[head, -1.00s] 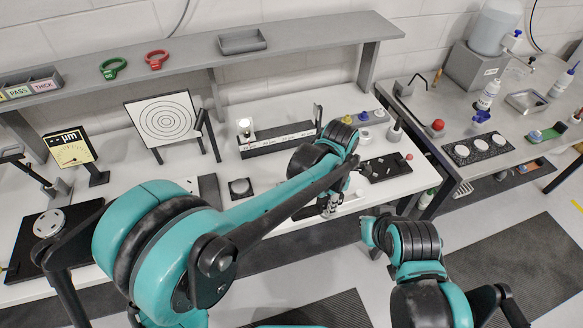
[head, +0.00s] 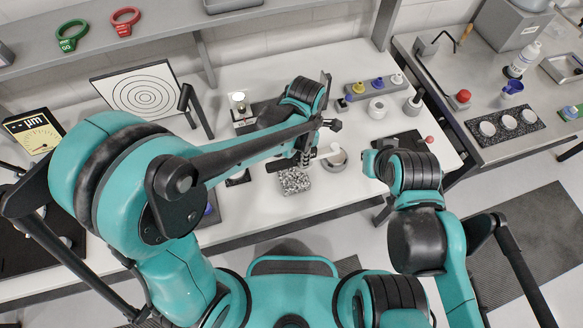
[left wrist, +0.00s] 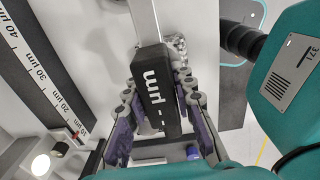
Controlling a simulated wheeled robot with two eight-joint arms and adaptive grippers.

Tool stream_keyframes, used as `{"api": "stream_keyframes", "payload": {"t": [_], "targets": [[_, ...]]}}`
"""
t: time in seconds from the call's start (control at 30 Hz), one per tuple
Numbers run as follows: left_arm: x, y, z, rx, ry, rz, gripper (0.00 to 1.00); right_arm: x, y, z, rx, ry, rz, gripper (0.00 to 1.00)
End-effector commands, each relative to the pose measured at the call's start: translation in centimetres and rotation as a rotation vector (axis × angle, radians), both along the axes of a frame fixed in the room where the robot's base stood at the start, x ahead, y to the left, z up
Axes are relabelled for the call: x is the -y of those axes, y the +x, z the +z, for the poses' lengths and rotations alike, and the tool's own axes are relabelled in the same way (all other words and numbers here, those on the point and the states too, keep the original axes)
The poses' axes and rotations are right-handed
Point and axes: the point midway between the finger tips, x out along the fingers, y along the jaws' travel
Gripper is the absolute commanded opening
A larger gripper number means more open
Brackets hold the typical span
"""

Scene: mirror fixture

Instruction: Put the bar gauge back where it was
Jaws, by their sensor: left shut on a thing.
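In the left wrist view, a black block marked "µm" with a pale metal bar running up from it, which I take for the bar gauge (left wrist: 152,85), is between the fingers of my left gripper (left wrist: 158,98). The gripper is shut on it. In the head view my left gripper (head: 306,157) is low over the white table, just above a speckled block (head: 294,181). The held gauge is hard to make out there. My right arm shows at the right, but its gripper does not show.
A scale strip (left wrist: 52,92) with µm marks lies at the left of the wrist view. A ring-target board (head: 140,92) and a yellow dial gauge (head: 30,135) stand at the left. A shelf (head: 170,58) runs along the back. Coloured knobs (head: 378,84) sit behind my gripper.

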Motion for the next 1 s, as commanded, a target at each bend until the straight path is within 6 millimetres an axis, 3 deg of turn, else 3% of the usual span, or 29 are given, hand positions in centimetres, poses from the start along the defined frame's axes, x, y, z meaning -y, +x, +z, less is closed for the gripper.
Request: {"api": "stream_keyframes", "payload": {"t": [0.1,0.23,0.57,0.97,1.0], "targets": [[-1.9,-0.8,-1.3,0.000,-0.001,0.002,0.00,0.0,0.0,-0.3,0.000,0.000,0.000,0.00],[-2.9,-1.3,-1.9,0.000,-0.001,0.000,0.00,0.0,0.0,-0.4,0.000,0.000,0.000,0.00],[-3.0,-1.3,-5.9,0.000,-0.001,-0.001,0.00,0.0,0.0,-1.5,0.000,0.000,0.000,0.00],[-3.0,-1.4,-6.4,0.000,0.000,-0.001,0.00,0.0,0.0,-1.9,0.000,0.000,0.000,0.00],[-3.0,-1.4,-6.4,0.000,0.000,-0.001,0.30,0.0,0.0,-1.8,0.000,0.000,0.000,0.00]]}}
